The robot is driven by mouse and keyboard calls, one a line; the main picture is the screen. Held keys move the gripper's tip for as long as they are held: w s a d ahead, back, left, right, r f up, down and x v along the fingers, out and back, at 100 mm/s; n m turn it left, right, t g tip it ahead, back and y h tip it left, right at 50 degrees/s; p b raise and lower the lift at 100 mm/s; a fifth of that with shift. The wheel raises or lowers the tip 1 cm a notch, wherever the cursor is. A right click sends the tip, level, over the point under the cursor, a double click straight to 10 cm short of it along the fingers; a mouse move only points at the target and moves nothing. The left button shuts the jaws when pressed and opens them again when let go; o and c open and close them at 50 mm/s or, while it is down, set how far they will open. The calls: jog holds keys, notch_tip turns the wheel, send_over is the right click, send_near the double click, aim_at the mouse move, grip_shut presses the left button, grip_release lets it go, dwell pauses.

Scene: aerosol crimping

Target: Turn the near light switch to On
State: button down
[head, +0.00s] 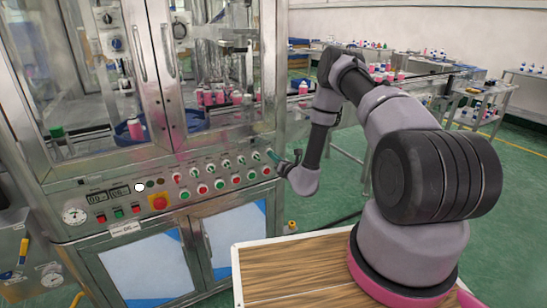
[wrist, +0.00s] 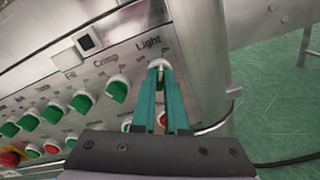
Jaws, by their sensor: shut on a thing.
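The near light switch (wrist: 157,63) is a round knob with a white rim under the label "Light" at the panel's right end in the wrist view. My gripper (wrist: 163,78) has its two green fingertips closed on the knob's handle. The fingers cover most of the knob, so which way it points cannot be told. In the head view my gripper (head: 273,156) reaches the right end of the control panel, and it hides the light switch there.
The steel panel (head: 215,160) carries rows of green and red knobs left of my gripper, including a green knob under "Crimp" (wrist: 117,91). A red button on a yellow plate (head: 159,203) sits further left. A wooden-topped table (head: 290,275) stands in front. Green floor is open at right.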

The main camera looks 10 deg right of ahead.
jog(key=shift+s+f+m, duration=0.1)
jog(key=shift+f+m, duration=0.05)
jog(key=shift+m, duration=0.35)
jog(key=c, duration=0.9)
grip_release()
jog(key=shift+c, duration=0.2)
jog(key=v, duration=1)
jog(key=shift+s+d, duration=0.15)
jog(key=shift+s, duration=0.25)
